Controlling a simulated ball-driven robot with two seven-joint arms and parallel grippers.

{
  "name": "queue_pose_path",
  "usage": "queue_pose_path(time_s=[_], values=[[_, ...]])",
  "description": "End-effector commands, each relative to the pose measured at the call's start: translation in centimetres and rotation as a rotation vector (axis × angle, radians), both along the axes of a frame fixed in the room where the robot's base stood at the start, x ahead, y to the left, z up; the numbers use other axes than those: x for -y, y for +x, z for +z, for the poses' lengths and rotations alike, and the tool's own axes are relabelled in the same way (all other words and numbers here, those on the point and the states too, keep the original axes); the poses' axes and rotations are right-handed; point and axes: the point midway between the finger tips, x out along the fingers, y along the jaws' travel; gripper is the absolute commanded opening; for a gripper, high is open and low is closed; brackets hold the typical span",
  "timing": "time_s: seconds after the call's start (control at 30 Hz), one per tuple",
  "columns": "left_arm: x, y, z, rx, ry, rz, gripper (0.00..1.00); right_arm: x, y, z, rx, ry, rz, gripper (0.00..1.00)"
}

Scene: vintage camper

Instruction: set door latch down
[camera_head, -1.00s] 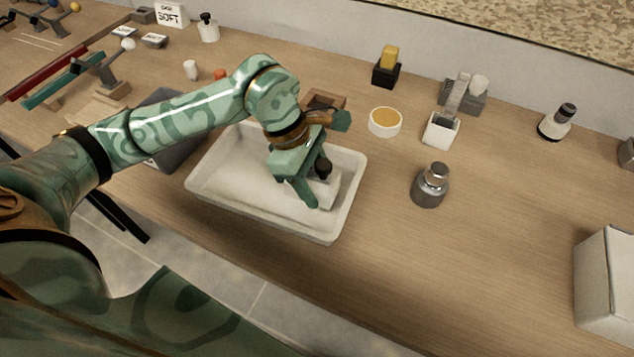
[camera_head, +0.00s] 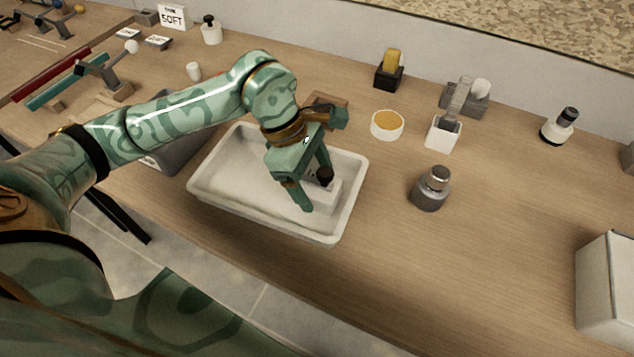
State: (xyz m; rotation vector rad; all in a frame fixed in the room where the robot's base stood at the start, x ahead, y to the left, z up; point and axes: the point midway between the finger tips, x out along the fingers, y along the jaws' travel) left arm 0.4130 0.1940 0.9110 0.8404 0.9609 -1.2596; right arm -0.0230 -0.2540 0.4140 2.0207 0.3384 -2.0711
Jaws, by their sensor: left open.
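I cannot pick out a door latch for certain in the head view. My left gripper (camera_head: 315,186) is open and points down over the white tray (camera_head: 351,195). Its fingers are beside a small white block with a black knob (camera_head: 325,175), which is in the right part of the tray. I cannot tell whether the fingers touch it. Part of the block is hidden by the gripper. My right gripper is not in view.
A pale box (camera_head: 606,290) is at the right edge. A lever with a white ball (camera_head: 131,47) is at upper left.

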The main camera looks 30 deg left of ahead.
Motion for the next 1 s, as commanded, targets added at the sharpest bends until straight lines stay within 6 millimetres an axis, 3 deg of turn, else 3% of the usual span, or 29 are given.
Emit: queue_pose_path(time_s=[0.03,0.2,0.4,1.0], values=[[-0.5,0.0,1.5,0.008,0.003,0.001,0.76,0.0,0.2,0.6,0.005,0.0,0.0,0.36],[-2.1,-0.2,5.4,0.009,0.002,0.002,0.76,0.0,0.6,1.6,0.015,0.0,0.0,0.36],[-3.4,-0.4,8.5,0.005,0.002,0.001,0.76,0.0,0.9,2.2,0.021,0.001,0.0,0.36],[-3.7,-0.5,9.2,0.001,-0.001,0.0,0.76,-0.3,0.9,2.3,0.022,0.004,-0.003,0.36]])
